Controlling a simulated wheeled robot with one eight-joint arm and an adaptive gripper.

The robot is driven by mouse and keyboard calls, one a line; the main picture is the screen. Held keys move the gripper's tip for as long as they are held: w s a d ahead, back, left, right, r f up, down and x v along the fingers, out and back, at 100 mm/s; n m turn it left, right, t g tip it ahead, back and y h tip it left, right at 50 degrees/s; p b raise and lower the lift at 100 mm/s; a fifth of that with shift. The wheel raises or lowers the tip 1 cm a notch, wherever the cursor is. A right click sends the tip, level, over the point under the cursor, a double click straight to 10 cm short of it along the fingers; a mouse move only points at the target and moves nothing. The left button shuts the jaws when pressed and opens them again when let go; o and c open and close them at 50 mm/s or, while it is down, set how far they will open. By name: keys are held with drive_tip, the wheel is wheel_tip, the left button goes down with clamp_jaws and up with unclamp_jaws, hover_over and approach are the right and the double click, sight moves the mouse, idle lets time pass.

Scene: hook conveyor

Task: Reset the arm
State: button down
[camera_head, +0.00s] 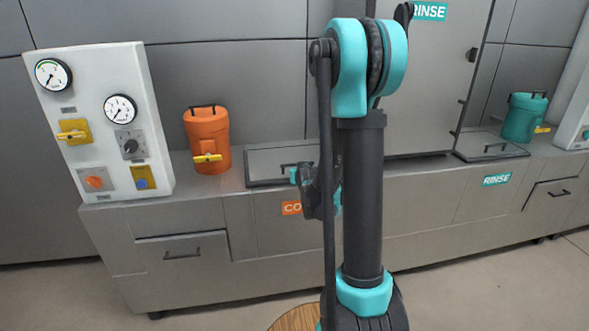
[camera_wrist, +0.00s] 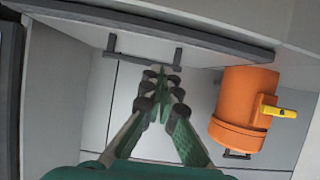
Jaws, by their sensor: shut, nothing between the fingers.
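My gripper (camera_wrist: 162,80) is shut and empty in the wrist view, its fingertips together. A dark bar handle (camera_wrist: 143,58) shows just beyond and left of the tips; I cannot tell whether they touch it. In the head view my arm stands upright in the middle, and the gripper's dark and teal parts are mostly hidden behind it, in front of the counter.
An orange canister (camera_head: 207,140) with a yellow valve stands on the counter (camera_head: 209,187), left of my arm; it also shows in the wrist view (camera_wrist: 239,100). A gauge panel (camera_head: 98,120) stands farther left. A teal canister (camera_head: 523,117) stands at right.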

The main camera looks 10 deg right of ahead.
drive_tip(key=s+f+g, duration=0.3)
drive_tip(key=s+g, duration=0.1)
drive_tip(key=s, duration=1.2)
drive_tip(key=s+f+g, duration=0.3)
drive_tip(key=s+g, duration=0.1)
drive_tip(key=s, duration=1.3)
drive_tip(key=shift+s+a+g, duration=0.25)
drive_tip(key=shift+g, duration=0.05)
drive_tip(key=c, duration=2.2)
unclamp_jaws()
